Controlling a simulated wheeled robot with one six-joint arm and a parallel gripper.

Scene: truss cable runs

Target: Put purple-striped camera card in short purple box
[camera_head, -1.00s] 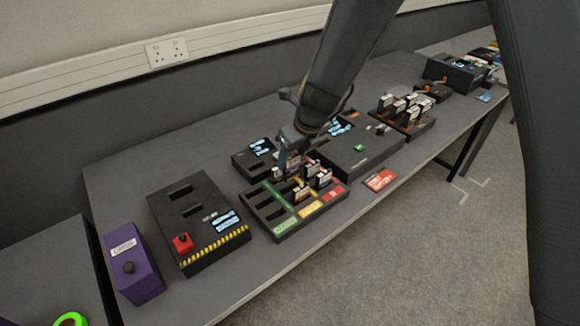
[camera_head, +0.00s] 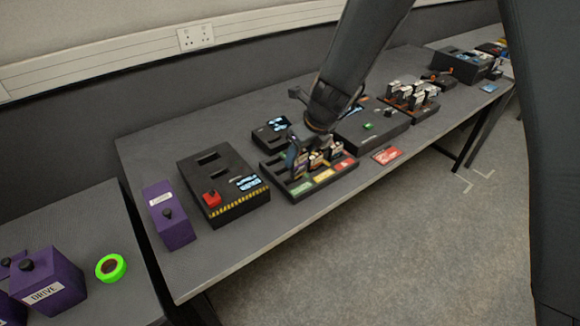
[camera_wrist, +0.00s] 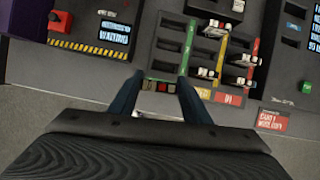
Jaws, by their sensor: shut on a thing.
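My gripper (camera_head: 292,150) is over the sorting tray (camera_head: 292,198), at its left side. In the wrist view my gripper (camera_wrist: 160,85) has its two dark fingers at the tray's front edge, with a small pale piece (camera_wrist: 162,115) between them. This looks like the held card; most of it is hidden and its stripe colour cannot be read. A purple box (camera_head: 170,228) with a white label and black knob stands at the main table's left end. Another purple box, labelled DRIVE (camera_head: 62,270), stands on the left table. I cannot tell their heights exactly.
A black reader (camera_head: 228,170) with a red button and striped edge stands between the purple box and the tray. Several cards stand in the tray. A red card (camera_head: 387,155) lies at the front edge. A green ring (camera_head: 111,267) lies on the left table.

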